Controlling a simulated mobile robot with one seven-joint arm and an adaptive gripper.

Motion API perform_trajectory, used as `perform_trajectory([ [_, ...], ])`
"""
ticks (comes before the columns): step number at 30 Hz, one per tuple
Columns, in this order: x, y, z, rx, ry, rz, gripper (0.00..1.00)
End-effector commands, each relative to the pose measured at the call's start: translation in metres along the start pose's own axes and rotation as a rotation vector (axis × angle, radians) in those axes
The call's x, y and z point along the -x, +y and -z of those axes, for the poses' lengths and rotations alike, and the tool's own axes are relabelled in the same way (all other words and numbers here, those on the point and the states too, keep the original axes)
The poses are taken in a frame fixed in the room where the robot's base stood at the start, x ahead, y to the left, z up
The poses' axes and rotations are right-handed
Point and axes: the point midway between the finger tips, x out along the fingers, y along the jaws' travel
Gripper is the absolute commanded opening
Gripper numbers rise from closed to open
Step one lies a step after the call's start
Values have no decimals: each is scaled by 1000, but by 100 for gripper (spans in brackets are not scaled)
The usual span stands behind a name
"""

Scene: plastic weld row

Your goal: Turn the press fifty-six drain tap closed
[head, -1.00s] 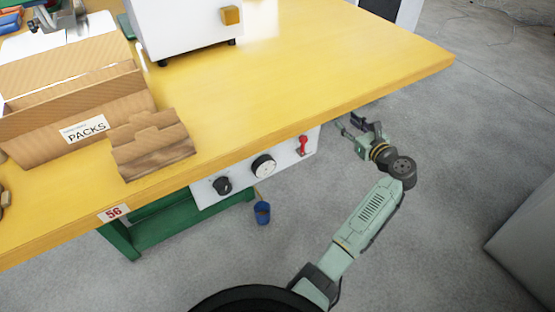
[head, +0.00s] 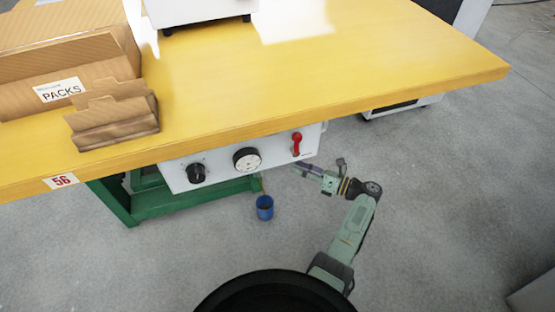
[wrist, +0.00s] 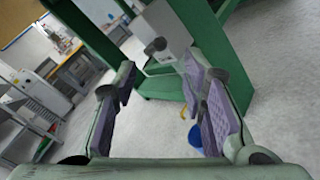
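The white control panel (head: 222,165) hangs under the front edge of the yellow table marked 56. It carries a black knob (head: 196,172), a round white-faced dial (head: 247,159) and a red lever (head: 297,143) standing upright at its right end. A thin yellowish piece (head: 262,187) shows below the panel, above a blue bucket (head: 265,207); I cannot tell whether it is the drain tap. My gripper (head: 300,170) is just below the panel's right end, pointing left. In the wrist view its purple-padded fingers (wrist: 160,88) are open and empty, with the bucket (wrist: 195,136) beyond the right finger.
The yellow table (head: 380,60) overhangs the panel. Its green frame (head: 112,203) stands at the left. A carton marked PACKS (head: 60,65) and a smaller folded carton (head: 113,113) are on top.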

Motion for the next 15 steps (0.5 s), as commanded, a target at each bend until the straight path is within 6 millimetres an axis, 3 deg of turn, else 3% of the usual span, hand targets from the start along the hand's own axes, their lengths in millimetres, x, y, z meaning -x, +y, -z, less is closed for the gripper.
perform_trajectory([
  [9,-60,0,1,1,3,-1,39],
  [15,-87,0,0,2,2,0,39],
])
